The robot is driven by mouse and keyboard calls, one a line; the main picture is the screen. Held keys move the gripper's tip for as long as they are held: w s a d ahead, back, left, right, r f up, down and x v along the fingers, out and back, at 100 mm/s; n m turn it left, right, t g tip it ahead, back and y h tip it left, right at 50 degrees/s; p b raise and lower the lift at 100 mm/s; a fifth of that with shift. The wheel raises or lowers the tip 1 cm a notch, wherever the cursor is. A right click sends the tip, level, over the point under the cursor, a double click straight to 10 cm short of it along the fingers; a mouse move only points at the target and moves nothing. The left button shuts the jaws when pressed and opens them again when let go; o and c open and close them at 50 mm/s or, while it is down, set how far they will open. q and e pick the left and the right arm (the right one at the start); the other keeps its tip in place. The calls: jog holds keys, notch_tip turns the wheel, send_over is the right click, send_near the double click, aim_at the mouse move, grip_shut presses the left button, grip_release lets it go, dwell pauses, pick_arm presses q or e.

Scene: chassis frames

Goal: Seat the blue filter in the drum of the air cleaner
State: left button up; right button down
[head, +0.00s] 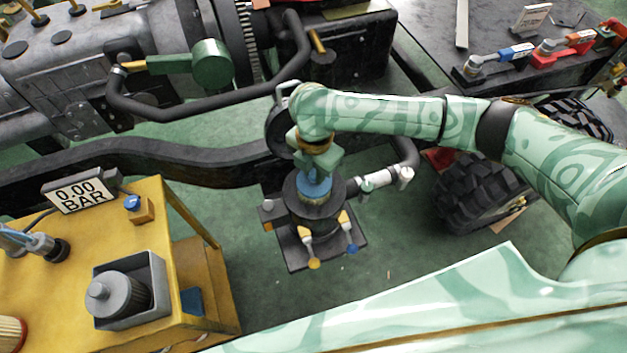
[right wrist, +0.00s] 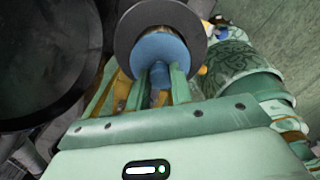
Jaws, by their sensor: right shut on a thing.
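The blue filter (head: 314,188) is at the open top of the dark round drum (head: 313,213) of the air cleaner, near the middle of the head view. My right gripper (head: 315,160) reaches down from above and is shut on the filter's upper part. In the right wrist view the filter (right wrist: 157,50) sits between my fingers (right wrist: 160,82), with the drum's dark rim (right wrist: 126,38) around it. The filter's lower part is hidden within the drum, and I cannot tell how deep it sits. My left gripper is not in view.
A yellow cart (head: 60,292) with a pressure display (head: 79,194) and a grey canister in a tray (head: 150,318) stands at lower left. A black frame rail (head: 120,160) runs behind the air cleaner. A tyre (head: 475,195) lies right. Green floor (head: 400,240) is clear between.

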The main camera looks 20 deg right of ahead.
aim_at(314, 188)
notch_tip(314, 188, down, 5)
jog(key=shift+r+b, duration=0.1)
jog(key=shift+b, duration=1.1)
jog(key=shift+r, duration=0.1)
jog(key=c, duration=1.2)
grip_release()
jog(key=shift+c, duration=0.2)
